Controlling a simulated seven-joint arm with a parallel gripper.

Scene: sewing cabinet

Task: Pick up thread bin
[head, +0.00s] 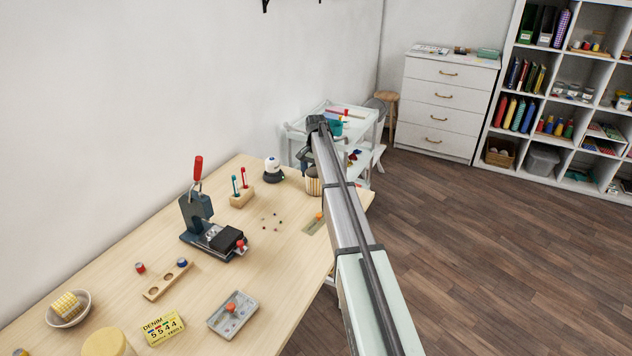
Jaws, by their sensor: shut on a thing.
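A small round bin with light and tan vertical stripes (313,182), which looks like the thread bin, is at the back right of the wooden table, partly hidden by my arm. My gripper (305,166) points down at its upper edge and is shut on it. The fingertips are small and dark here, and their exact contact with the rim is hard to see. The bin looks upright. I cannot tell whether its base touches the table. Its contents are hidden.
The wooden table (110,255) holds a press with a red-knobbed lever (197,210), a white-and-dark spool-like device (273,170), a wooden block with two upright tools (241,195) and a grey tray (232,314). A white cart (298,133) with a teal container (336,128) stands behind.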

